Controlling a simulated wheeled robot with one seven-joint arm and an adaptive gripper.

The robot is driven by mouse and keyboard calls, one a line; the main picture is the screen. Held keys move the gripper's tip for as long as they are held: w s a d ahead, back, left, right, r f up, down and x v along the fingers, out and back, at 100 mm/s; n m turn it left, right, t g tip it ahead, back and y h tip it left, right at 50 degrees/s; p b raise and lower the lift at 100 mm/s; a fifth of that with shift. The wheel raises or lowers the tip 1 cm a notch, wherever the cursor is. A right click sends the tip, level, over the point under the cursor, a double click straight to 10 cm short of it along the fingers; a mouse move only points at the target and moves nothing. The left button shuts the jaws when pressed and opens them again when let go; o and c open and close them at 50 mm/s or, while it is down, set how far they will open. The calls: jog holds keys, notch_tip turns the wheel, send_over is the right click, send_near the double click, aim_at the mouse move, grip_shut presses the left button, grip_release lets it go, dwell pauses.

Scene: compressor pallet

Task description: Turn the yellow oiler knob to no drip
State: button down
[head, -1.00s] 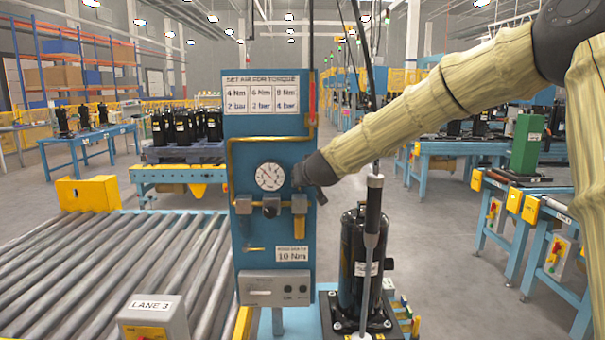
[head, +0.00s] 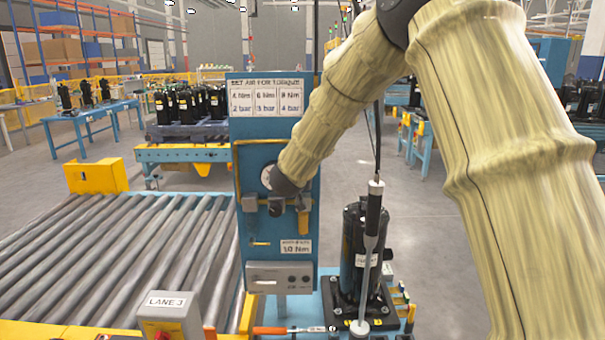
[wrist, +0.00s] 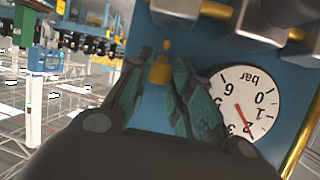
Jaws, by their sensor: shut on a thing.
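The yellow oiler knob (wrist: 160,72) shows in the wrist view between my gripper's teal fingers, below a grey block (wrist: 178,8) with a thin yellow neck between them. My gripper (wrist: 163,68) is shut on it, with a finger on each side. In the head view my gripper (head: 284,188) is a dark shape at the blue panel (head: 275,150), over the lower right of the gauge, and its fingers are hidden. The knob is hidden there too. A yellow oiler bowl (head: 304,222) hangs just below and right of the gripper.
The pressure gauge (wrist: 245,104) is close beside the right finger, upside down in the wrist view. A black compressor (head: 355,250) and a hanging tool (head: 372,235) stand right of the panel. A roller conveyor (head: 130,260) lies left.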

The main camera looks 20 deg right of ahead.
dwell(0.4)
jog(key=c, duration=1.5)
grip_release()
jog(key=shift+c, duration=0.2)
jog(key=shift+s, duration=0.1)
jog(key=v, duration=1.1)
jog(key=shift+s+a+r, duration=0.25)
jog(key=shift+a, duration=0.05)
